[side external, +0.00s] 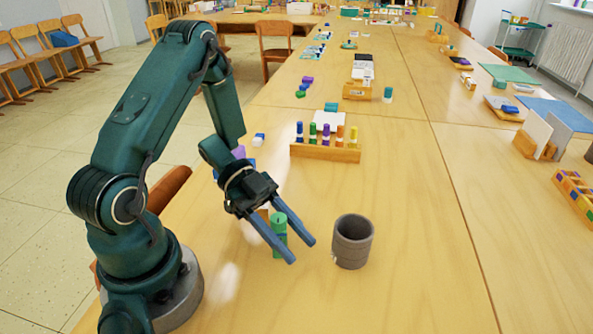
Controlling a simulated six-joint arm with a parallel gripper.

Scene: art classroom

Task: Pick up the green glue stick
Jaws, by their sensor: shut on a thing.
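The green glue stick (279,223) stands upright, with a green cap and a darker band lower down. My gripper (300,250) is above the near part of the table, its two blue fingers pointing down and to the right. The fingers are shut on the green glue stick, which shows between them. The near finger hides part of the stick. Whether its base touches the table cannot be told from this view.
A grey cup (352,242) stands just right of my gripper. A wooden rack (325,151) with several coloured sticks is behind. Purple and blue items (238,152) lie behind my arm. The table (410,200) right of the cup is clear.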

